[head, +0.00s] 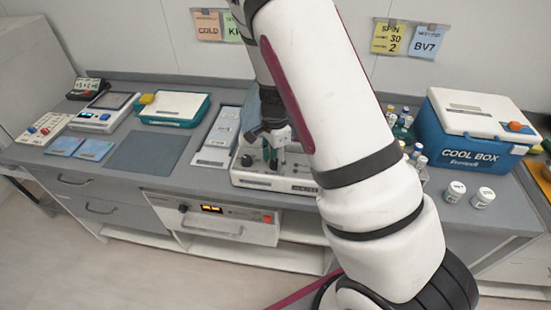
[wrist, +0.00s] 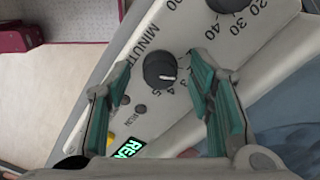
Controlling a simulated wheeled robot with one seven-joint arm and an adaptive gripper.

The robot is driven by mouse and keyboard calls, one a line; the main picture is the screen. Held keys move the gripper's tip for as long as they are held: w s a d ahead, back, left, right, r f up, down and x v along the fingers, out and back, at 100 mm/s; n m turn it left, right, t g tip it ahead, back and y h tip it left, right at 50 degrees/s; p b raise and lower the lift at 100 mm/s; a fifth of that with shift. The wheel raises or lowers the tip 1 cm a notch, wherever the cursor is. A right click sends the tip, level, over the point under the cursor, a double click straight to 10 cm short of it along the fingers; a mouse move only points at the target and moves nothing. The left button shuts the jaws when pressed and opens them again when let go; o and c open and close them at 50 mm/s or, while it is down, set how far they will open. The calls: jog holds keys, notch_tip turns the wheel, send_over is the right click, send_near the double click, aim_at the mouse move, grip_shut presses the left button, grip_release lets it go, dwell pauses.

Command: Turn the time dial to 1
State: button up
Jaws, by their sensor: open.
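The time dial (wrist: 158,66) is a round dark knob on a pale panel, beside the word MINUTES and small numbers. Its white mark points to the right in the wrist view, on the side of the 3; the exact setting is hard to read. My gripper (wrist: 157,62) has its two green-lined fingers spread apart, one on each side of the dial, with gaps visible. In the head view my gripper (head: 276,146) is over the white device (head: 243,178) on the counter. My arm and gripper hide much of the device there.
A second dark knob (wrist: 228,4) with larger numbers sits at the wrist view's top. A green-lit display (wrist: 130,148) is partly hidden by my gripper. A white tray (head: 213,137) stands left of the device, bottles (head: 419,160) and a blue cool box (head: 465,150) to its right.

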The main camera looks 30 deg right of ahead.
jog(key=shift+c, duration=0.3)
grip_shut()
jog(key=shift+n, duration=2.9)
jog(key=shift+o, duration=0.3)
grip_release()
